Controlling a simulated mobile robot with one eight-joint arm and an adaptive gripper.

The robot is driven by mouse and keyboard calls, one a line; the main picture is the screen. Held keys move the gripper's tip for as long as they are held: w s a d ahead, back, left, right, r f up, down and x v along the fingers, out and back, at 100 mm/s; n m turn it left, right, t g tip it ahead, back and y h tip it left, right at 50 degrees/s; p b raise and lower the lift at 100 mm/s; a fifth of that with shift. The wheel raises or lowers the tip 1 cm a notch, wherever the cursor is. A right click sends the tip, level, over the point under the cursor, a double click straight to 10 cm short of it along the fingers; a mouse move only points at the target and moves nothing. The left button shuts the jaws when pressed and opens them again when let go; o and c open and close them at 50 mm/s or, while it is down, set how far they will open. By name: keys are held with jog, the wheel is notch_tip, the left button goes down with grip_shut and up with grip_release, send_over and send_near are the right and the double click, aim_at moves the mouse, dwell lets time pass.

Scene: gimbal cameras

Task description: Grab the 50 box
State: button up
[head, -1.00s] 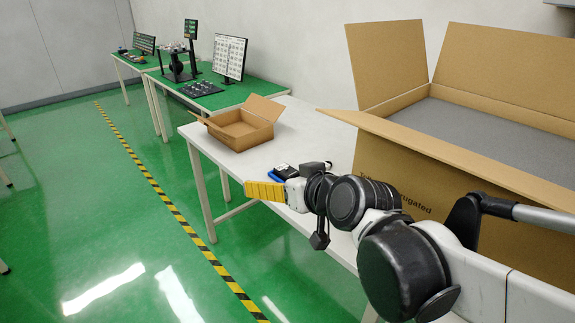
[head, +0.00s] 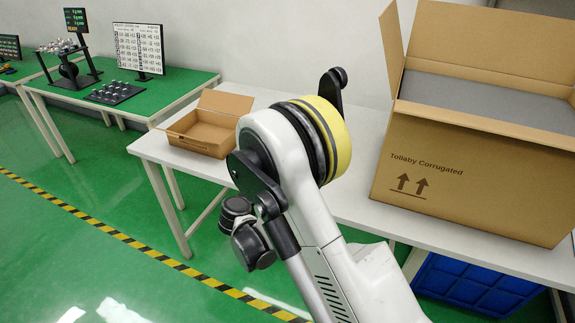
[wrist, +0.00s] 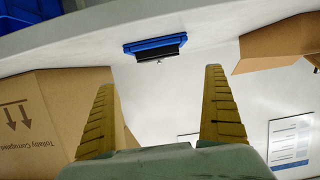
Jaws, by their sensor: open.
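No mark reading 50 shows, so I cannot tell which thing is the 50 box. A large open cardboard box (head: 480,180) with grey foam stands on the right of the white table; it also shows at the left of the wrist view (wrist: 50,105). A small open cardboard box (head: 207,135) sits at the table's left end and at the right of the wrist view (wrist: 280,42). A small blue and black item (wrist: 155,46) lies near the table edge. My gripper (wrist: 159,79) is open and empty, its yellow fingers spread with that item between and beyond them. My arm hides the gripper in the head view.
The white table (head: 350,200) has bare surface between the two boxes, partly hidden by my arm. A blue crate (head: 475,285) stands under the table. A green table (head: 190,90) with display boards and small parts is at the back left. Green floor lies in front.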

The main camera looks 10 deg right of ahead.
jog(key=shift+w+d+f, duration=0.15)
jog(key=shift+d+f, duration=0.05)
jog(key=shift+f, duration=0.15)
jog(key=b+x, duration=0.1)
jog(key=x, duration=0.4)
jog(key=shift+d+b, duration=0.1)
jog(key=shift+b, duration=0.2)
jog(key=b+x, duration=0.2)
jog(key=x, duration=0.3)
jog(key=shift+w+f, duration=0.1)
jog(key=shift+w, duration=0.05)
jog(key=c, duration=1.4)
